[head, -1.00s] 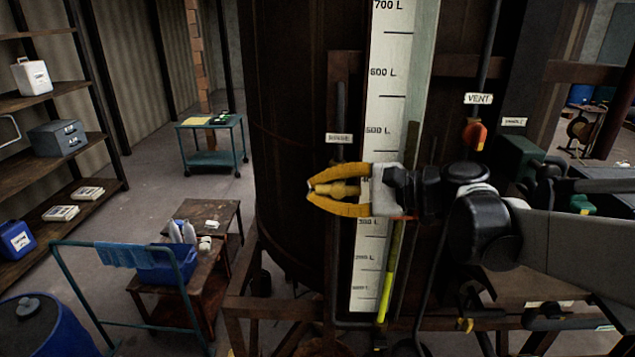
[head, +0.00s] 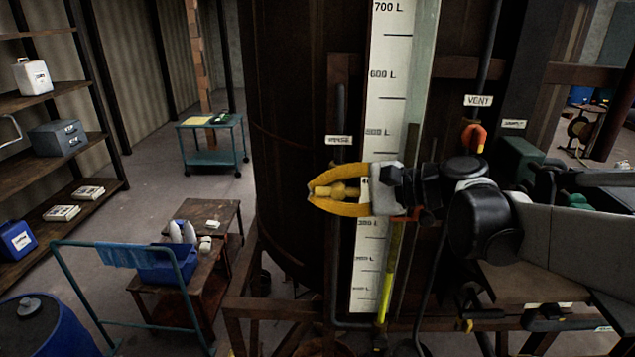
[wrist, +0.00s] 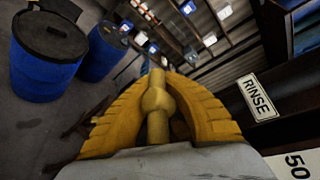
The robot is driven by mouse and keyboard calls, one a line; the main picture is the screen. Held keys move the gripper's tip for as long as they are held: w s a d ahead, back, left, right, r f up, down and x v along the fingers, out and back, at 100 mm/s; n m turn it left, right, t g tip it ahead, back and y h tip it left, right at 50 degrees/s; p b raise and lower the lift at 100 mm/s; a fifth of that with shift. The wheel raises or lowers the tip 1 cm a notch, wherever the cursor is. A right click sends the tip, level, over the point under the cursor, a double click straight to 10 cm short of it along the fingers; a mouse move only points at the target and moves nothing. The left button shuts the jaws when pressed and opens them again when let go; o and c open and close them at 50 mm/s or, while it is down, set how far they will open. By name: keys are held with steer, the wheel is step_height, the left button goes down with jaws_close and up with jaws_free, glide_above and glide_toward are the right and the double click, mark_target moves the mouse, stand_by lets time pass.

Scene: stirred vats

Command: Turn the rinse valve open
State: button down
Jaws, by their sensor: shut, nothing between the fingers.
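The white RINSE label (head: 339,140) is on a vertical dark pipe (head: 340,108) at the vat's front, left of the level scale. The label also shows tilted at the right of the wrist view (wrist: 258,96). I cannot make out the rinse valve's handle in either view; my gripper covers the pipe just below the label. My gripper (head: 311,191) has yellow fingers, shut with tips together, and points left in front of the pipe and scale. In the wrist view its fingers (wrist: 157,72) close around a yellow central rod, with no valve between them.
The dark vat (head: 295,130) stands behind, with its white level scale (head: 388,100). A VENT label (head: 478,101) with an orange handle (head: 473,138) is to the right. A blue bin (head: 167,264) and small tables stand at left. Blue drums (wrist: 48,50) show in the wrist view.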

steer(key=shift+s, duration=0.1)
steer(key=shift+s+d+f+n+g+h+p, duration=0.1)
steer(key=shift+d+f+n+g+h+p, duration=0.4)
steer(key=shift+h, duration=2.25)
steer(key=shift+w+d+f+n+g+h+p, duration=0.1)
steer(key=shift+d+f+n+h, duration=0.65)
steer(key=shift+h, duration=1.95)
steer(key=shift+s+d+f+n+g+h+p, duration=0.25)
steer(key=shift+d+h, duration=0.75)
steer(key=shift+h, duration=1.75)
steer(key=shift+w+r, duration=0.1)
steer(key=shift+w, duration=0.05)
